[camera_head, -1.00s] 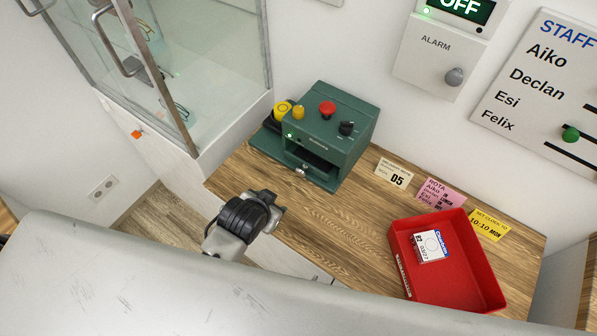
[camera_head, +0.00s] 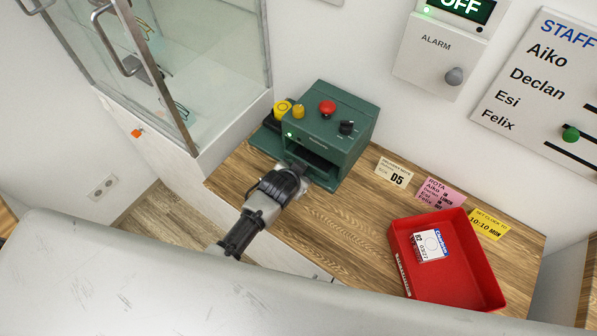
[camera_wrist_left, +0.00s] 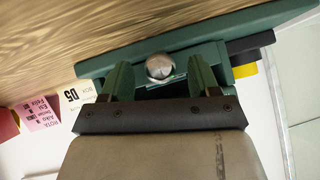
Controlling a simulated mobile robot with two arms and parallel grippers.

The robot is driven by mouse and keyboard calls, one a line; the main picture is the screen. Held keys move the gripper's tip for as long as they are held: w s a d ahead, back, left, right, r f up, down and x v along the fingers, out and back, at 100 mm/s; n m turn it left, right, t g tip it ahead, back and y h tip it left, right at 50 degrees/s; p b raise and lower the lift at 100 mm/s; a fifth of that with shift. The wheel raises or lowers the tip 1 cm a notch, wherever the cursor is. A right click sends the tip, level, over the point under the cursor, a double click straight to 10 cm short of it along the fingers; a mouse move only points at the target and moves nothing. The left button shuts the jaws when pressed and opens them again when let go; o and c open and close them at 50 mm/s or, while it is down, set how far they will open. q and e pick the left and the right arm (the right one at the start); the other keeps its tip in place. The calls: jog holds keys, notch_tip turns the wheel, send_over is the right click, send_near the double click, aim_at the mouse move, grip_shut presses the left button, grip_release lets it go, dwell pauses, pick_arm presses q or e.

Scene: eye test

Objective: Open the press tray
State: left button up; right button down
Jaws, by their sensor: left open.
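The green press (camera_head: 345,120) stands at the back left of the wooden bench. It has a red mushroom button (camera_head: 327,107) and a yellow knob (camera_head: 298,111) on top. Its tray (camera_head: 326,180) is low at the front, below a dark slot, and is partly hidden by my gripper. My left gripper (camera_head: 302,173) is at the tray front. In the left wrist view, its two fingers (camera_wrist_left: 159,80) are apart, with the round silver tray knob (camera_wrist_left: 159,66) between them. I cannot tell whether they touch it. My right gripper is not in view.
A red bin (camera_head: 455,285) holding a white and blue packet (camera_head: 432,246) is on the bench's right. Small cards, including a pink rota (camera_head: 440,192), stand along the wall. A glass cabinet (camera_head: 215,80) is close on the left. Bare bench (camera_head: 345,230) lies before the press.

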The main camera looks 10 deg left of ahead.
pick_arm(q)
jog(key=shift+w+f, duration=0.25)
jog(key=shift+c, duration=0.2)
